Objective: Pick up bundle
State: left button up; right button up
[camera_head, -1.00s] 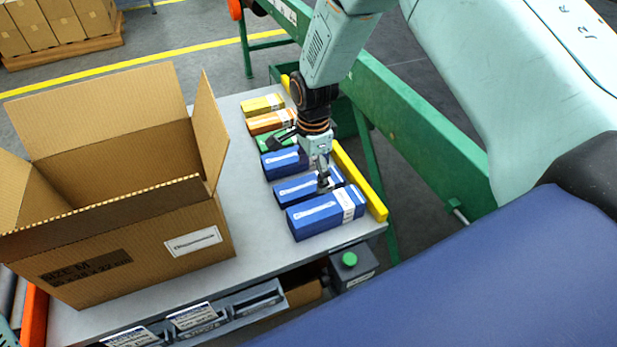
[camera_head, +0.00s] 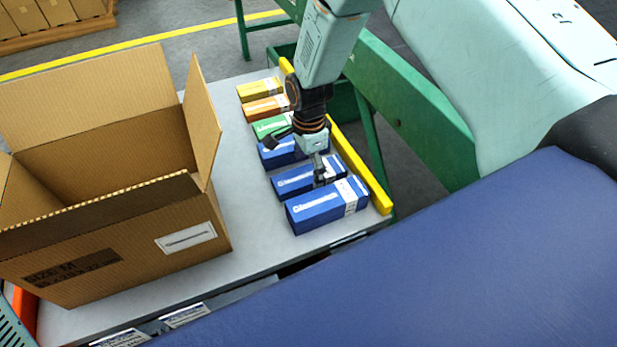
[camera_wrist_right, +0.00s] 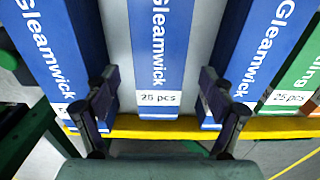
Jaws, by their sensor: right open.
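Three blue bundles lie in a row on the grey table: the front one (camera_head: 327,207), the middle one (camera_head: 296,182) and the rear one (camera_head: 280,155). My right gripper (camera_head: 300,161) is open above the row and partly covers the middle and rear ones. In the right wrist view the middle blue bundle (camera_wrist_right: 160,45), labelled "Gleamwick" and "25 pcs", lies between the two spread fingers of the gripper (camera_wrist_right: 160,90). My left gripper is not in view.
Green (camera_head: 268,127), orange (camera_head: 264,107) and yellow (camera_head: 258,90) bundles continue the row at the back. A yellow rail (camera_head: 360,171) edges the table on the right. A large open carton (camera_head: 130,250) stands left of the row, with a clear strip of table (camera_head: 240,180) between.

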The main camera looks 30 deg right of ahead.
notch_tip(320, 180, down, 2)
jog(key=shift+s+d+f, duration=0.1)
jog(key=shift+s+f, duration=0.05)
jog(key=shift+f, duration=0.1)
jog(key=shift+c, duration=0.3)
jog(key=c, duration=1.3)
